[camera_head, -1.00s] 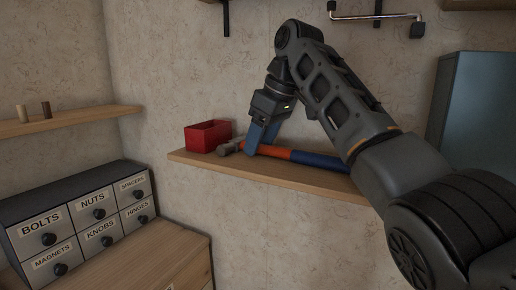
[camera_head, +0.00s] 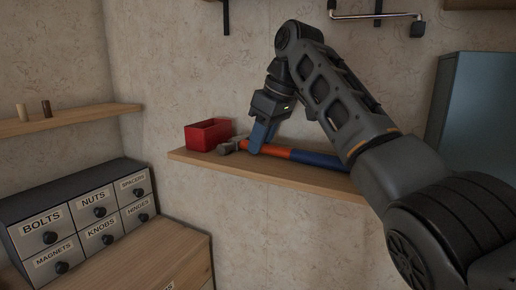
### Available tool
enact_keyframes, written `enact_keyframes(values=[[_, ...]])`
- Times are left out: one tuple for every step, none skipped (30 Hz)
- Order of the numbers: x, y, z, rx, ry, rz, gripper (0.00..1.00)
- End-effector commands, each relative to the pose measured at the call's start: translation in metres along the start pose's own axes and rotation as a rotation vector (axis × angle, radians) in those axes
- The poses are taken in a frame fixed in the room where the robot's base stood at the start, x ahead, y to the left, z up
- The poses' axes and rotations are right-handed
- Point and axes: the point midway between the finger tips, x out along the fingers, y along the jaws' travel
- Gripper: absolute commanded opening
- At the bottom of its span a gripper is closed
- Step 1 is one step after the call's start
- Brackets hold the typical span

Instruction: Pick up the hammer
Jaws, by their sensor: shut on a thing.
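The hammer lies along the wooden wall shelf (camera_head: 222,162). Its grey metal head (camera_head: 228,147) is at the left, beside the red box. Its handle (camera_head: 318,159) is orange near the head and blue further right, and my arm hides its right end. My gripper (camera_head: 258,149) points down at the handle just right of the head, its blue fingers shut on the hammer. I cannot tell whether the hammer is clear of the shelf.
A small open red box (camera_head: 208,136) stands on the shelf just left of the hammer head. A labelled drawer cabinet (camera_head: 82,222) stands lower left on a wooden top. Another shelf (camera_head: 70,118) with two small pegs is at left. A grey-blue cabinet (camera_head: 480,110) is at right.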

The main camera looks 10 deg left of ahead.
Motion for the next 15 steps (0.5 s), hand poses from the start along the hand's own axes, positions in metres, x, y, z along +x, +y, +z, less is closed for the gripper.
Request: enact_keyframes(values=[[0.0006,0.0001,0.0004,0.0,-0.001,0.0,0.14],[0.0006,0.0001,0.0004,0.0,-0.001,0.0,0.12],[0.0006,0.0001,0.0004,0.001,-0.001,0.0,0.08],[0.0007,0.0001,0.0004,0.001,-0.001,0.0,0.05],[0.0007,0.0001,0.0004,0.001,-0.001,0.0,0.02],[0.0007,0.0001,0.0004,0.001,-0.001,0.0,0.0],[0.0007,0.0001,0.0004,0.001,-0.001,0.0,0.0],[0.0007,0.0001,0.0004,0.001,-0.001,0.0,0.0],[0.0007,0.0001,0.0004,0.001,-0.001,0.0,0.0],[0.0007,0.0001,0.0004,0.001,-0.001,0.0,0.0],[0.0007,0.0001,0.0004,0.001,-0.001,0.0,0.0],[0.0007,0.0001,0.0004,0.001,-0.001,0.0,0.0],[0.0007,0.0001,0.0004,0.001,-0.001,0.0,0.0],[0.0007,0.0001,0.0004,0.001,-0.001,0.0,0.0],[0.0008,0.0001,0.0005,0.001,-0.001,0.0,0.0]])
